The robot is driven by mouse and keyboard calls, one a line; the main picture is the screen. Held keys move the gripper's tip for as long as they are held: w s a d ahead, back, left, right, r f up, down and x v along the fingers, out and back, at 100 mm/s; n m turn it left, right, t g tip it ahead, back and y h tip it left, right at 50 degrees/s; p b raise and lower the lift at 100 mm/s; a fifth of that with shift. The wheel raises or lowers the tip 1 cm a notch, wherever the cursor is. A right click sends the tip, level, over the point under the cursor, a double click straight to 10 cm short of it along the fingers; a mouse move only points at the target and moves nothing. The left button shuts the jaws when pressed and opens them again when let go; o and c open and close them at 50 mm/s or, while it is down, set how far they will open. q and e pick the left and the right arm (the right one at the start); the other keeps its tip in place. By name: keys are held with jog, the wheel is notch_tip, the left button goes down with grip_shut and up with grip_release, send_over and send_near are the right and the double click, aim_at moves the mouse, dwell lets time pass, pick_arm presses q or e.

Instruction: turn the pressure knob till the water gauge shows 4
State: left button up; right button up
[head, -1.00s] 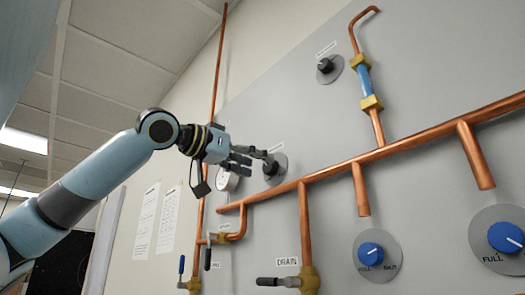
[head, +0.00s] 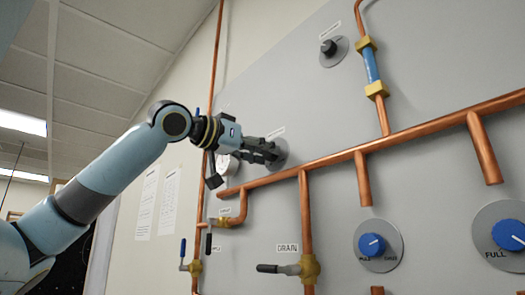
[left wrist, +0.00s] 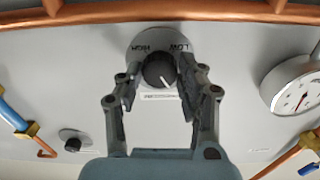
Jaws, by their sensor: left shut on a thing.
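The black pressure knob (left wrist: 158,70) sits on a round grey plate (left wrist: 137,42) marked HIGH and LOW, upside down in the left wrist view; its white pointer line shows. My left gripper (left wrist: 158,88) has one finger on each side of the knob and is shut on it. In the head view my left gripper (head: 264,154) covers the knob, and only part of the plate (head: 281,153) shows. The white round water gauge (left wrist: 299,88) has a red needle; its numbers are too small to read. In the head view the gauge (head: 227,166) is partly hidden behind the gripper. My right gripper is out of view.
A copper pipe (head: 330,160) runs across the panel just below the knob. Another black knob (head: 329,48) is higher up. Blue knobs (head: 372,244) and the drain valve (head: 309,268) are lower. Paper sheets (head: 147,202) hang on the wall at left.

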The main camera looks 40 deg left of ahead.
pick_arm(q)
jog(key=shift+m, duration=0.3)
jog(key=m+p, duration=0.1)
jog(key=m, duration=0.8)
jog(key=shift+m+p, duration=0.3)
jog(key=shift+a+m, duration=0.1)
jog(key=shift+m, duration=0.7)
jog(key=m, duration=0.3)
jog(key=shift+m+b, duration=0.75)
jog(key=shift+m, duration=1.55)
